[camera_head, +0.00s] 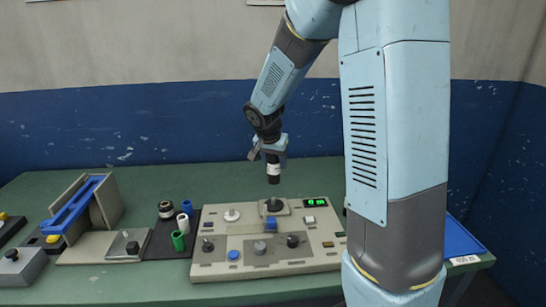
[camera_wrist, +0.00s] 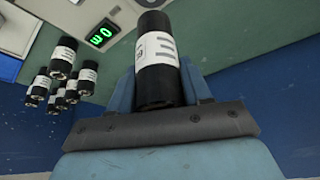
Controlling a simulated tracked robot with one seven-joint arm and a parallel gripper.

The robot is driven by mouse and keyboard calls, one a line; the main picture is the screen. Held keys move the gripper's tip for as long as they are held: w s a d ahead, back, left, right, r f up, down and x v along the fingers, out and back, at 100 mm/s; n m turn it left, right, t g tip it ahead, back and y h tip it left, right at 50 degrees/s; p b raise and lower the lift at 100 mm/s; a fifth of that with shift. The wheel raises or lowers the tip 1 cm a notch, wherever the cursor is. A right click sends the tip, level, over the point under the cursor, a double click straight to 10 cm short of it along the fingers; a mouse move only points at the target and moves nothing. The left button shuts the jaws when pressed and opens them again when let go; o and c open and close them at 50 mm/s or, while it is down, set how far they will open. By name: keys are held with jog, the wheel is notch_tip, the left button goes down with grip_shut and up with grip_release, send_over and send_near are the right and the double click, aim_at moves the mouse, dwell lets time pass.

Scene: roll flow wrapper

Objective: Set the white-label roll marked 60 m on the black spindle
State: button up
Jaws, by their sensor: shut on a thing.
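My gripper (camera_head: 271,153) is shut on a black roll with a white label (camera_head: 273,170), held upright in the air above the control panel. In the wrist view the held roll (camera_wrist: 158,62) stands between the jaws (camera_wrist: 160,90). Its label shows a large sideways "m" and partly visible smaller marks; I cannot read the full number. A dark, short upright piece (camera_head: 273,204), apparently the black spindle, stands on a beige block below the roll, with a clear gap between them.
The beige panel (camera_head: 215,266) carries knobs, buttons and a green display (camera_head: 315,202). Several other white-label black rolls (camera_wrist: 65,55) stand together in the wrist view. Green (camera_head: 178,240), white (camera_head: 183,223) and blue (camera_head: 187,207) cylinders stand left of the panel. A blue tray (camera_head: 460,240) lies right.

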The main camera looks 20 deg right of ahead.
aim_at(274, 184)
jog(key=shift+a+f, duration=0.1)
jog(key=shift+f, duration=2.35)
jog(key=shift+f, duration=0.3)
jog(key=shift+f, duration=1.75)
dwell(0.6)
jog(key=o, duration=1.6)
